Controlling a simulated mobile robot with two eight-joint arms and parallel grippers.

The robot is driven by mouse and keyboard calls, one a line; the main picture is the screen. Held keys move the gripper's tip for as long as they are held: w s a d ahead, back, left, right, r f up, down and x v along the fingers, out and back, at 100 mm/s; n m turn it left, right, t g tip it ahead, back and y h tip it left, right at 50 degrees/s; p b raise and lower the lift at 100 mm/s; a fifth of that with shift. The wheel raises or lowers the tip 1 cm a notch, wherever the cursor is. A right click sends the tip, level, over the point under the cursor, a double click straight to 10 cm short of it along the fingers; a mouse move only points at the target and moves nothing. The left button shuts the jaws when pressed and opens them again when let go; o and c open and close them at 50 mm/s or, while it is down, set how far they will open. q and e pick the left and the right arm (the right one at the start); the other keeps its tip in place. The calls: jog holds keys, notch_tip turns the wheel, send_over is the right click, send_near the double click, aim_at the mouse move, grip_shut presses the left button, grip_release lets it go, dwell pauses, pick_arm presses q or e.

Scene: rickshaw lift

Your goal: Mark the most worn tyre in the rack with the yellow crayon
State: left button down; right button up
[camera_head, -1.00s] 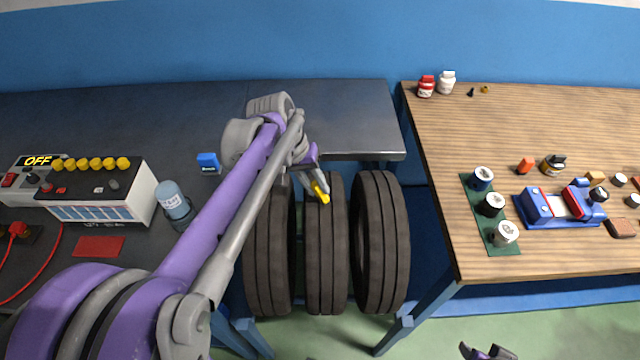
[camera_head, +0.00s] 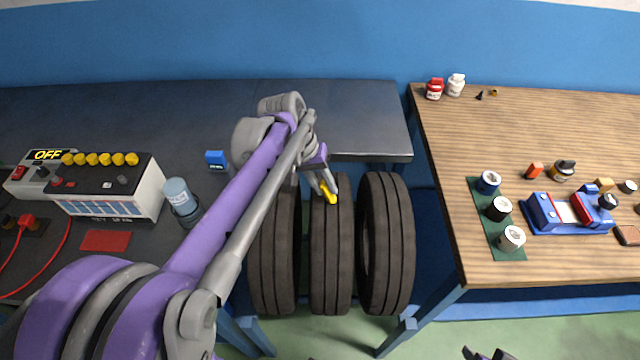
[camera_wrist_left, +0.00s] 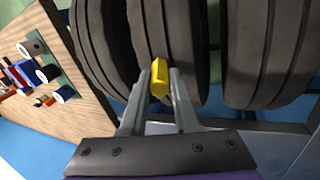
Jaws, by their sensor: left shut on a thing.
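Three dark tyres stand side by side in the rack: the left tyre (camera_head: 272,255), the middle tyre (camera_head: 331,260) and the right tyre (camera_head: 387,255). All have grooved treads; I cannot tell which is most worn. My left gripper (camera_head: 327,184) is shut on the yellow crayon (camera_head: 329,194) at the upper part of the middle tyre. The crayon (camera_wrist_left: 159,78) shows between both fingers in the left wrist view, in front of a tyre's tread. I cannot tell whether it touches the rubber. No yellow mark shows. Only the tip of my right gripper (camera_head: 487,354) shows at the bottom edge.
A dark bench (camera_head: 350,120) lies behind and left of the tyres, with a control box (camera_head: 110,190), a bottle (camera_head: 178,196) and a blue item (camera_head: 215,160). A wooden table (camera_head: 450,150) at right holds cans, jars and a blue device (camera_head: 565,215).

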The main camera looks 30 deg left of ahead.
pick_arm(q)
jog(key=shift+w+d, duration=0.15)
jog(key=shift+d, duration=0.2)
jog(key=shift+a, duration=0.2)
jog(key=shift+a, duration=0.15)
jog(key=shift+s+a, duration=0.5)
jog(key=shift+a, duration=0.1)
jog(key=shift+d, duration=0.1)
jog(key=shift+w+d, duration=0.25)
jog(key=shift+d, duration=0.1)
dwell(0.4)
